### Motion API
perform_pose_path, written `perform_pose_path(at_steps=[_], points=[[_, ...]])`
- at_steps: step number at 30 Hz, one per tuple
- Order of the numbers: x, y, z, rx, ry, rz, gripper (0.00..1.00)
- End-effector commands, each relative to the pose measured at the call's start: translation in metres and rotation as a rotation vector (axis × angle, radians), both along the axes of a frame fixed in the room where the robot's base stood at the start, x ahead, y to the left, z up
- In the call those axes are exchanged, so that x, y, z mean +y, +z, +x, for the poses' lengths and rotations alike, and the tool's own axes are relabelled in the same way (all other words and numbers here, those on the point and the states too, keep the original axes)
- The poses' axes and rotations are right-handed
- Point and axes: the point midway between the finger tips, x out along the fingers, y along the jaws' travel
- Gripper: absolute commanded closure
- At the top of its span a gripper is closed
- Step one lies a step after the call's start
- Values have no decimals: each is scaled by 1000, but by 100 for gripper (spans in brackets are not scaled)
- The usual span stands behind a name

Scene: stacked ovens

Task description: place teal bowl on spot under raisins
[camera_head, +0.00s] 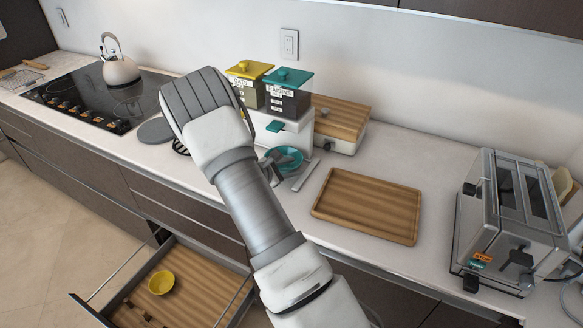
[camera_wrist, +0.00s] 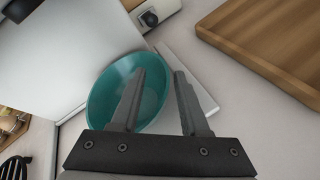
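The teal bowl (camera_head: 285,157) is on the counter at the foot of the dispenser, partly hidden by my arm. In the wrist view the teal bowl (camera_wrist: 112,92) lies tilted in the picture. My gripper (camera_wrist: 162,78) is open, its fingers on either side of the bowl's near right rim: one over the inside, one outside. I cannot tell whether they touch it. The raisins container (camera_head: 288,95) has a teal lid and a label, and sits on the white dispenser stand (camera_head: 297,138) with a teal lever (camera_head: 275,126) below it. The spot beneath is mostly hidden.
A yellow-lidded container (camera_head: 247,82) stands left of the raisins. A wooden tray (camera_head: 368,205) lies right of the bowl, a wooden-topped box (camera_head: 342,120) behind. A toaster (camera_head: 510,220) is far right. An open drawer (camera_head: 190,285) below holds a yellow bowl (camera_head: 161,283).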

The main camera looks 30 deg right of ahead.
Motion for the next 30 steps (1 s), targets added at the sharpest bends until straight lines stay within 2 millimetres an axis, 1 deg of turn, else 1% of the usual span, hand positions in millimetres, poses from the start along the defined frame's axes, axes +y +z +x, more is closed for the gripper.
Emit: perform_pose_path(at_steps=[8,11,14,24,27,30], points=[[0,1,0,0,0,0,54],[6,3,-1,0,1,0,54],[18,8,-3,-1,3,1,54],[81,38,-20,-2,3,1,54],[93,44,-24,-2,2,0,54],[102,47,-27,0,1,0,54]])
